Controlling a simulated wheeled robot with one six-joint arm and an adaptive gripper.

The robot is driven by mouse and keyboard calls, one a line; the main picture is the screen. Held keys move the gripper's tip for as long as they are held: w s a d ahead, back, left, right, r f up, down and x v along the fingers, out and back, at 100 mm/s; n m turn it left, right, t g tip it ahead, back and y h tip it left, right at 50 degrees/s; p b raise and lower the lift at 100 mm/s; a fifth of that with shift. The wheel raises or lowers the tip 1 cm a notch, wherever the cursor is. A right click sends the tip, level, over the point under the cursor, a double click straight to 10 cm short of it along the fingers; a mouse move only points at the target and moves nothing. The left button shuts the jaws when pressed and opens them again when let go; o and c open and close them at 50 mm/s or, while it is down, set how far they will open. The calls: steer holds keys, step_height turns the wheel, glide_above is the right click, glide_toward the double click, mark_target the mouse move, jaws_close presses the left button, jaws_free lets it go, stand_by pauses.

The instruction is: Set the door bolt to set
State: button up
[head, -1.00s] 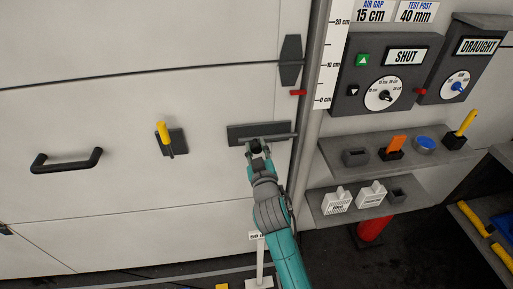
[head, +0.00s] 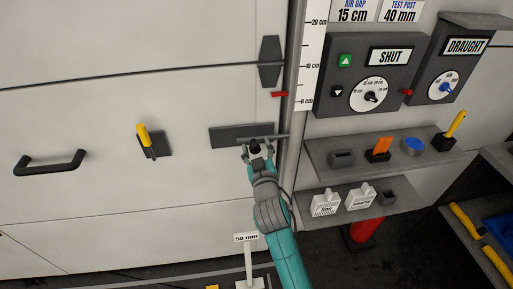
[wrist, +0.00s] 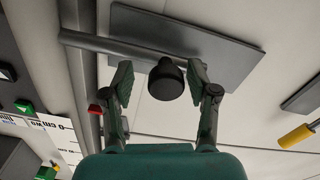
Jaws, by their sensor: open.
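The door bolt is a grey rod (head: 272,137) on a dark backing plate (head: 228,135) on the pale door, with a black round knob (wrist: 166,80). The rod's right end reaches the door post. In the wrist view the rod (wrist: 115,46) runs across the plate (wrist: 195,45) toward the post at left. My gripper (head: 256,150) is at the bolt. In the wrist view my gripper (wrist: 160,85) is open, with one finger on each side of the knob and a visible gap to each. Whether the rod enters the post is unclear.
A yellow-handled lever (head: 145,138) and a black pull handle (head: 48,164) are on the door to the left. A grey shelf (head: 330,172) with small items and a control box reading SHUT (head: 362,75) are to the right. A 50 mm post (head: 248,262) stands below.

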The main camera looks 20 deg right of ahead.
steer(key=s+a, duration=0.1)
steer(key=s, duration=1.1)
steer(key=shift+a, duration=0.15)
steer(key=s+d+f+g+y, duration=0.1)
steer(key=s+f, duration=0.5)
steer(key=s, duration=0.4)
steer(key=s+d+f+g+y, duration=0.1)
steer(key=s+f, duration=0.5)
steer(key=s, duration=0.4)
steer(key=s+d+r+m, duration=0.1)
steer(key=s, duration=0.9)
steer(key=s+d+r+m+g, duration=0.1)
steer(key=s, duration=0.9)
steer(key=shift+s+d+r, duration=0.15)
steer(key=shift+d+r, duration=0.1)
